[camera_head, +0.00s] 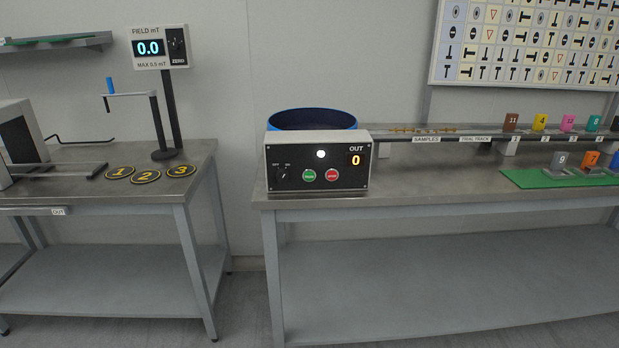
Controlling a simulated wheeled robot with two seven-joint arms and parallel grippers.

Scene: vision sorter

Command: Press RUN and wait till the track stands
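A control box (318,162) stands at the front left of the right-hand bench. Its face has a green button (309,175), a red button (332,175), a lit white lamp (320,154) and a dark knob (283,173). The button labels are too small to read. The OUT display (355,160) reads 0. A blue round bowl (312,119) stands behind the box, its lower part hidden. A track (400,134) runs right from the bowl, with small brass-coloured parts (425,130) near the SAMPLES label. Neither gripper shows.
Numbered coloured blocks (540,122) stand along the track at right; more stand on a green mat (530,179). The left bench (140,195) holds a field meter (160,48) reading 0.0 and three numbered discs (146,177). A floor gap separates the benches. A symbol chart (535,42) hangs behind.

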